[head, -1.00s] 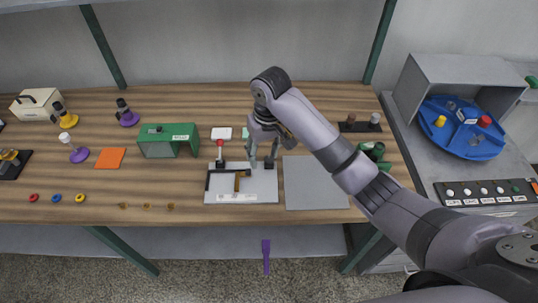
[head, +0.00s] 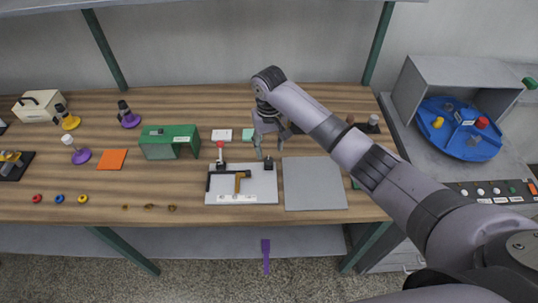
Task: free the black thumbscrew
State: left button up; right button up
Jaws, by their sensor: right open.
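A light grey plate (head: 262,193) lies on the wooden bench. It carries a black angled bar (head: 209,178) and a brown-orange piece (head: 238,184). A small dark knob (head: 269,164), which may be the black thumbscrew, stands at the plate's back right. A red-topped post (head: 220,147) stands at its back left. My right gripper (head: 272,151) is open, pointing down just above and behind the dark knob. Nothing shows between its fingers. Whether a fingertip touches the knob is too small to tell. My left gripper is not in view.
A bare grey panel (head: 315,184) lies right of the plate. A green housing (head: 168,141) stands to the left, beside an orange square (head: 112,159). A blue turntable (head: 460,128) sits in a grey box at right. The front left bench holds small rings.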

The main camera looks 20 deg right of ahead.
aim_at(269, 160)
notch_tip(269, 160, down, 6)
jog(key=shift+r, duration=0.1)
jog(key=shift+c, duration=0.4)
grip_shut()
dwell(0.3)
